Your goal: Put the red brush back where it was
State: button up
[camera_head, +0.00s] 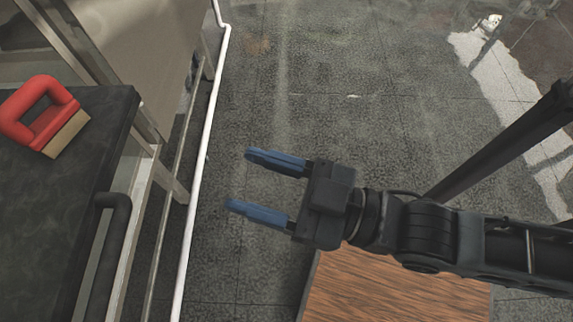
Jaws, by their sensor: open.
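The red brush (39,110) has a red loop handle and a tan bristle block. It lies on the dark tabletop (60,210) at the left of the head view, near the back part of that surface. My gripper (238,180) is in the middle of the view, with two blue fingers pointing left. It is open and empty, well to the right of the brush and apart from it. The floor shows between and beyond the fingers.
A black curved handle (118,215) sticks out at the tabletop's right edge. A white pipe (205,150) and a metal frame run between the table and my gripper. A wooden surface (390,290) lies below my arm. The floor at upper middle is clear.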

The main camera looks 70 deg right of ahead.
jog(key=s+d+f+m+g, duration=0.1)
jog(key=s+d+f+g, duration=0.2)
jog(key=s, duration=0.6)
jog(key=shift+d+f+g+h, duration=0.3)
jog(key=shift+d+g, duration=0.3)
jog(key=shift+d, duration=0.5)
